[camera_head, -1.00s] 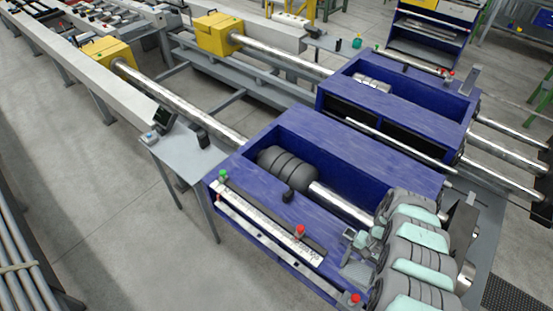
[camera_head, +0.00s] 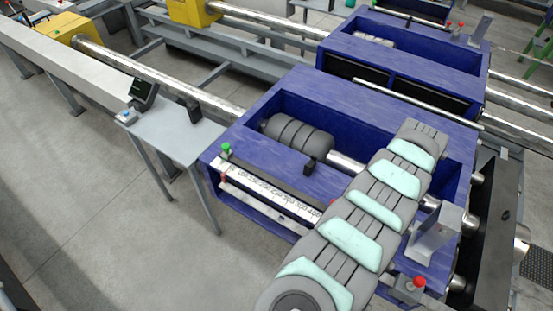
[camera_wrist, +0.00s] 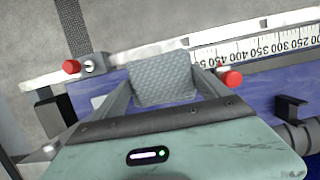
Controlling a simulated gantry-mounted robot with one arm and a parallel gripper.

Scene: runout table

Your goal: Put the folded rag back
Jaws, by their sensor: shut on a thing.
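The folded rag (camera_wrist: 165,82) is a grey, textured flat square in the wrist view. My gripper (camera_wrist: 166,88) has one finger on each side of it and is shut on it. The rag is over the front edge of the blue machine (camera_wrist: 258,100), near the white ruler strip. I cannot tell whether it touches the surface below. In the head view my arm covers the gripper and the rag.
Red buttons stand on either side of the rag, left (camera_wrist: 72,66) and right (camera_wrist: 232,78). A ruler strip (camera_head: 265,195) runs along the machine's front. A small grey side table (camera_head: 175,135) with a screen (camera_head: 143,92) stands left.

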